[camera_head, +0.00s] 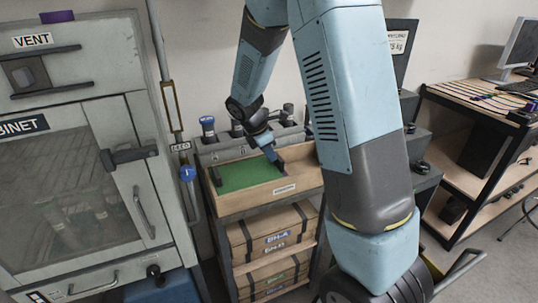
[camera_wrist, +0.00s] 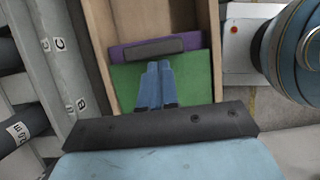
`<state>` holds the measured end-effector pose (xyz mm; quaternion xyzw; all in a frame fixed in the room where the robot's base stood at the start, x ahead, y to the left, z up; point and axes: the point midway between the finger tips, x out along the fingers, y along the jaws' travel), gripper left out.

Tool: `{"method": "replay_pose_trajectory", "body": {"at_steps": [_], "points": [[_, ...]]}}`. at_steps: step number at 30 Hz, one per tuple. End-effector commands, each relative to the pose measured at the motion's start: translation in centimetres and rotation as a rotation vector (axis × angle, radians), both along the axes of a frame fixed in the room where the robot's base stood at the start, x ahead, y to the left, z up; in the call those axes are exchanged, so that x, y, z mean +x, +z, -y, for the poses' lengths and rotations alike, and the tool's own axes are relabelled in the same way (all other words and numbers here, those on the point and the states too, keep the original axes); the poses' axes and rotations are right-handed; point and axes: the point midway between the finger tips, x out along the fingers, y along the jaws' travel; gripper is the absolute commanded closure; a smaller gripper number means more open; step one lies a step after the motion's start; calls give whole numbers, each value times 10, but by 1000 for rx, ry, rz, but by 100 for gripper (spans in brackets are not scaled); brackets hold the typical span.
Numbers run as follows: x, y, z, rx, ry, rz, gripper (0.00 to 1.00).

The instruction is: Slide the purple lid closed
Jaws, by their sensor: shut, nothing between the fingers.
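The purple lid (camera_wrist: 118,54) shows in the wrist view inside a wooden tray (camera_wrist: 97,22), with a dark bar handle (camera_wrist: 150,48) on it. In the head view the purple is not clearly visible, but the dark handle (camera_head: 281,165) stands at the right part of the tray (camera_head: 262,203). A green panel (camera_wrist: 126,82) lies beside the purple lid; it also shows in the head view (camera_head: 246,175). My gripper (camera_wrist: 159,66) is shut and empty over the green panel, its fingertips close to the handle's near side. I cannot tell whether they touch it.
Another dark handle (camera_head: 215,176) stands at the tray's left end. Lettered grey panels and posts (camera_head: 208,128) line the tray's back. A grey cabinet (camera_head: 75,150) stands left, and boxes (camera_head: 272,232) sit on the shelf below. A desk (camera_head: 475,110) is at right.

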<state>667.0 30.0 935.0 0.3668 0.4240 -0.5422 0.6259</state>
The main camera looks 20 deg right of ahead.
Motion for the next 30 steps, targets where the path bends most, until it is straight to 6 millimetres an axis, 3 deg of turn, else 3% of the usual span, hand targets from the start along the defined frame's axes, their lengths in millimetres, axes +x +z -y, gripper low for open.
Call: {"method": "replay_pose_trajectory", "body": {"at_steps": [8,21,30], "points": [[4,0,32,0,-6,0,100],[19,0,135,0,-6,0,100],[25,0,177,0,-2,0,100]]}}
